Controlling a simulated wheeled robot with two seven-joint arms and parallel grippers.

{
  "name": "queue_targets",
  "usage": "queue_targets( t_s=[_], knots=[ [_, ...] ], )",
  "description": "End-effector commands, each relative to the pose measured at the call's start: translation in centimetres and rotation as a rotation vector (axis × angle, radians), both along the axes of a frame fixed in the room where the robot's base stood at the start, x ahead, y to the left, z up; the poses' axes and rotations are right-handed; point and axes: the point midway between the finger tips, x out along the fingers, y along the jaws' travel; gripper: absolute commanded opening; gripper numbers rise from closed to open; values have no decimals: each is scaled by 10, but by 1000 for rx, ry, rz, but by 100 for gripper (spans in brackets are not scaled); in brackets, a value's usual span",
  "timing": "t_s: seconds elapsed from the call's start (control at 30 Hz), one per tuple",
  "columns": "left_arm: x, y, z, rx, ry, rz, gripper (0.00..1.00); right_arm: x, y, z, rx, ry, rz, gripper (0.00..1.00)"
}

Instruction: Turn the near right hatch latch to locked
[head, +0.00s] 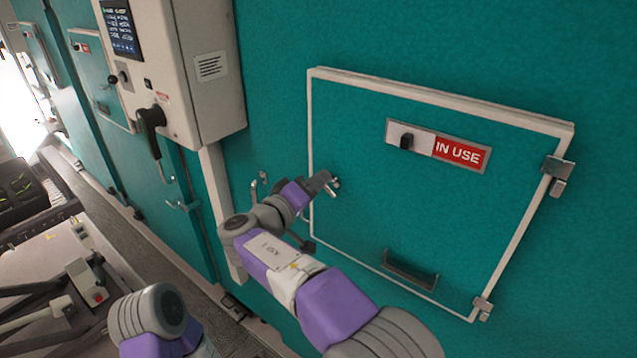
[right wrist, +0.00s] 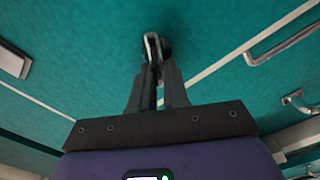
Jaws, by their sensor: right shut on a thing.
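The near right hatch (head: 400,240) is a teal panel with a white frame in the head view. Its latch (head: 334,188) is a small metal lever at the hatch's left edge, partly hidden by my right gripper (head: 322,183). In the right wrist view, the gripper's dark fingers (right wrist: 158,85) are shut on the latch lever (right wrist: 152,46), which sits on a dark round base. The lever's exact angle is hard to judge behind the fingers. My left gripper is not in view.
The hatch carries an IN USE sign (head: 460,152) with a black knob, a recessed handle (head: 410,270) low down and a hinge (head: 556,172) at right. A white control box (head: 190,70) with a hanging dark handset (head: 152,130) is on the wall to the left.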

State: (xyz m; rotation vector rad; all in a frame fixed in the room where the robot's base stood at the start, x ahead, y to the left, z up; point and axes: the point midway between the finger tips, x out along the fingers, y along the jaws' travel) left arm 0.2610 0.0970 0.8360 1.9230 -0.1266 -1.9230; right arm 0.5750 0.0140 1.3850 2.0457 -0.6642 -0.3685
Motion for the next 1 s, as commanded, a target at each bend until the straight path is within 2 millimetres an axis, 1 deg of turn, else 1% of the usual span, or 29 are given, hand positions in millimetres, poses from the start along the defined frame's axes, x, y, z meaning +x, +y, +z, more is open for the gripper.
queue_targets(
  t_s=[0.2, 0.5, 0.73, 1.0],
  knots=[
    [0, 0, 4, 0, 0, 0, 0, 1, 2, -3, -165, 120, 0, 0],
    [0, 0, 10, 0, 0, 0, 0, 1, 2, -6, -345, 250, -1, 0],
    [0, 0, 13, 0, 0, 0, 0, 2, 2, -9, -427, 310, -1, 0],
    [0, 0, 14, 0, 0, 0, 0, 2, 2, -10, -463, 336, 0, 0]
  ],
)
